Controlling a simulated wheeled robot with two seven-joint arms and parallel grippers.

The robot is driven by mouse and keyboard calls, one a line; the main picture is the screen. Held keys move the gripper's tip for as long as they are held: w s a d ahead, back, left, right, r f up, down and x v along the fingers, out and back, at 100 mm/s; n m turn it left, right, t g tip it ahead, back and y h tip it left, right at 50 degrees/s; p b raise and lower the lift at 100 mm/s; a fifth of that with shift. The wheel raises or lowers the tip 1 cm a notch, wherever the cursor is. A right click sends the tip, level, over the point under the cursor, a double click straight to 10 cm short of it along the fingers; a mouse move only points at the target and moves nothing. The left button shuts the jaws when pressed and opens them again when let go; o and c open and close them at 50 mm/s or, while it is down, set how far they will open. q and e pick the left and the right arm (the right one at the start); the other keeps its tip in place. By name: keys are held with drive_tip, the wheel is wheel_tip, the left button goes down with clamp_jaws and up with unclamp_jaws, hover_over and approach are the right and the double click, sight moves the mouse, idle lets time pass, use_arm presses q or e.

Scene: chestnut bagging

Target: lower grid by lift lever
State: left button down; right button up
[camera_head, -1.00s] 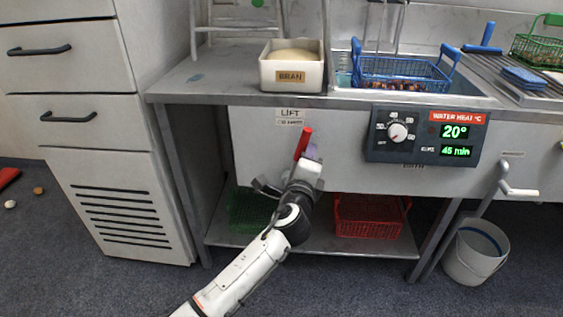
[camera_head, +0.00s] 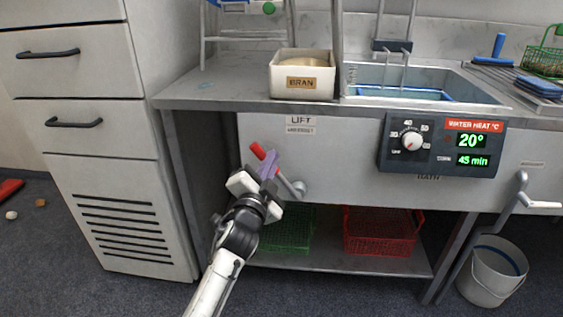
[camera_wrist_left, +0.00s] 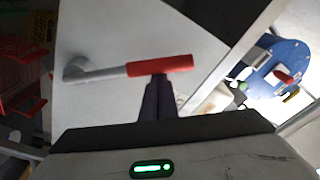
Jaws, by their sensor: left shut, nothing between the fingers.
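The lift lever has a red handle (camera_head: 257,151) and a grey arm on the front panel under the LIFT label (camera_head: 300,120). It tilts up and left from its pivot (camera_head: 298,188). My left gripper (camera_head: 268,166) is shut and empty, its purple fingertips against or very close to the red handle. In the left wrist view, the fingers (camera_wrist_left: 160,98) end at the handle (camera_wrist_left: 160,65). The bath (camera_head: 370,76) shows thin hanger rods (camera_head: 404,60) going down and a blue strip (camera_head: 400,92) low inside. The basket is mostly hidden. My right gripper is out of view.
The BRAN box (camera_head: 302,88) stands on the counter left of the bath. A heat control panel (camera_head: 441,146) is right of the lever. Green (camera_head: 290,232) and red crates (camera_head: 381,235) sit on the lower shelf. A bucket (camera_head: 493,272) stands on the floor.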

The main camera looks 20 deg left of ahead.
use_arm(q)
drive_tip(key=shift+s+a+f+n+b, duration=0.2)
drive_tip(key=shift+a+f+n+b, duration=0.1)
drive_tip(key=shift+a+f+n, duration=0.65)
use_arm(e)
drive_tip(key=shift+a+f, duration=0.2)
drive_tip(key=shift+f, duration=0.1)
use_arm(q)
drive_tip(key=shift+a+r+n, duration=0.1)
drive_tip(key=shift+r+n, duration=0.05)
drive_tip(key=shift+n, duration=0.1)
